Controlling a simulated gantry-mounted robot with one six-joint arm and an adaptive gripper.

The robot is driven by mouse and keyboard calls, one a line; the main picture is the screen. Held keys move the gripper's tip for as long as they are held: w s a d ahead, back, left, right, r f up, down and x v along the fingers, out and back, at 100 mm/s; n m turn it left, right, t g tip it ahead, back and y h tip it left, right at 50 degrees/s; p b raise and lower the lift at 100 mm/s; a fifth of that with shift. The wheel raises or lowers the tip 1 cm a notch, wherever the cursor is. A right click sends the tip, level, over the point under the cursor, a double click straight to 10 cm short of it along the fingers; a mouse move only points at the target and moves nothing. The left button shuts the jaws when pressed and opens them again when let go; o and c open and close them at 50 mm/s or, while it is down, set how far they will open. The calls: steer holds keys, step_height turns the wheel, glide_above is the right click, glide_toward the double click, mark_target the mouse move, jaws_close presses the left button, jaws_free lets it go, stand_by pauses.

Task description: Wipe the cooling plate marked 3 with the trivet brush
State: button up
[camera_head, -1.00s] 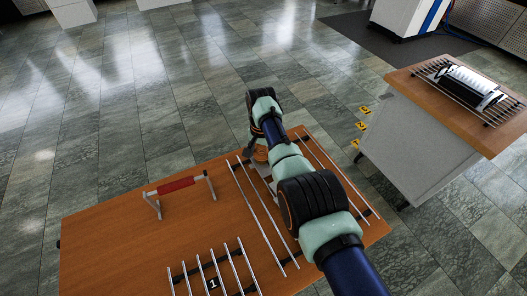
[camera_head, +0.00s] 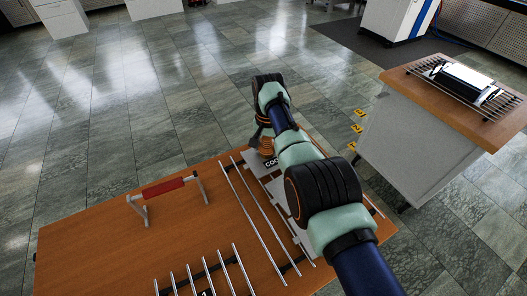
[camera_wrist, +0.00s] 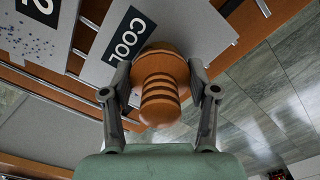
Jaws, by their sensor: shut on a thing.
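My gripper (camera_wrist: 160,75) is shut on the orange-brown ribbed handle of the trivet brush (camera_wrist: 160,100). The brush's orange part (camera_head: 266,147) also shows in the head view, at the far end of the table. Its underside is hidden, so I cannot tell whether it touches anything. Just beyond it in the wrist view is a grey plate with a black COOL label (camera_wrist: 128,36). A plate marked 2 (camera_wrist: 28,38), with purple specks, lies to the left. I cannot make out a number 3; my arm covers part of the plates in the head view.
The wooden table (camera_head: 95,235) carries a stand with a red bar (camera_head: 162,188) and metal rails (camera_head: 250,215). At right, a cabinet (camera_head: 400,145) bears a black-and-white device (camera_head: 463,78) on a rack. The table is clear around the red-barred stand.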

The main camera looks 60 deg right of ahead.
steer(key=b, duration=0.1)
steer(key=d+b, duration=0.1)
steer(key=shift+s+f+b, duration=0.25)
steer(key=shift+f+b, duration=0.05)
steer(key=shift+f, duration=0.05)
steer(key=b, duration=0.3)
steer(key=shift+s+d+b, duration=0.25)
steer(key=shift+d+b, duration=0.05)
steer(key=shift+s+d+r+b, duration=0.1)
steer(key=shift+d+r+b, duration=0.05)
steer(key=shift+b, duration=0.5)
steer(key=shift+r, duration=0.15)
steer(key=shift+r+p, duration=0.15)
steer(key=shift+p, duration=0.75)
